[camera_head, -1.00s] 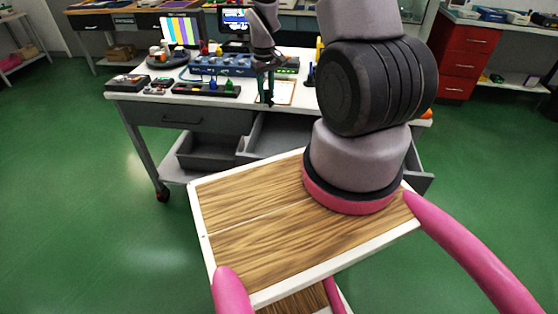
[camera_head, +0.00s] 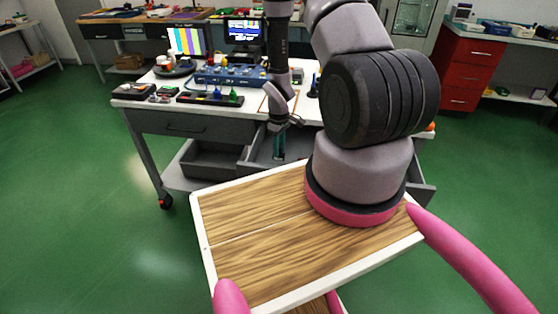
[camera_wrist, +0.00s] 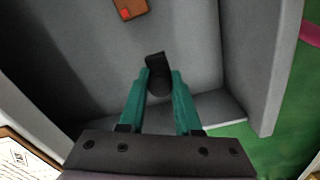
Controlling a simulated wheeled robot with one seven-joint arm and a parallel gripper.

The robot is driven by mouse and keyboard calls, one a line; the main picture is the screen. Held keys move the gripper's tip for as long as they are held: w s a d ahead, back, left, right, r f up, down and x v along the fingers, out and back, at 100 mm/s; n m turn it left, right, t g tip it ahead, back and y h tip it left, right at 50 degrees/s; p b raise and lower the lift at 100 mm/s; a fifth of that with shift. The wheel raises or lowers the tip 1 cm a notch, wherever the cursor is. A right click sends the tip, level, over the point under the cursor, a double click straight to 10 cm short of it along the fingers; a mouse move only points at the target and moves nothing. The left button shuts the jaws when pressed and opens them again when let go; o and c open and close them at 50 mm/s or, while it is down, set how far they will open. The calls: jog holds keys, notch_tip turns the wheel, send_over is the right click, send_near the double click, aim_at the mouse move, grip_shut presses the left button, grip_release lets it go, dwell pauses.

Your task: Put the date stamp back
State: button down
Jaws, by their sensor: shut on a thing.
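My gripper (camera_head: 278,152) hangs over the open grey drawer (camera_head: 256,168) on the right side of the workbench. In the wrist view its two teal fingers (camera_wrist: 159,78) are shut on a small dark block, likely the date stamp (camera_wrist: 157,66). The drawer's bare grey floor (camera_wrist: 195,45) lies beneath the stamp. I cannot tell whether the stamp touches the floor. The stamp is not distinguishable in the head view.
A brown-orange item with a red patch (camera_wrist: 130,8) lies in the drawer. The drawer's side wall (camera_wrist: 275,65) stands to the right. The benchtop (camera_head: 150,77) carries electronics, and a grey bin (camera_head: 210,160) sits below at left.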

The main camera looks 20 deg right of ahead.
aim_at(279, 158)
jog(key=shift+f, duration=2.45)
jog(key=shift+f, duration=0.1)
jog(key=c, duration=0.6)
grip_release()
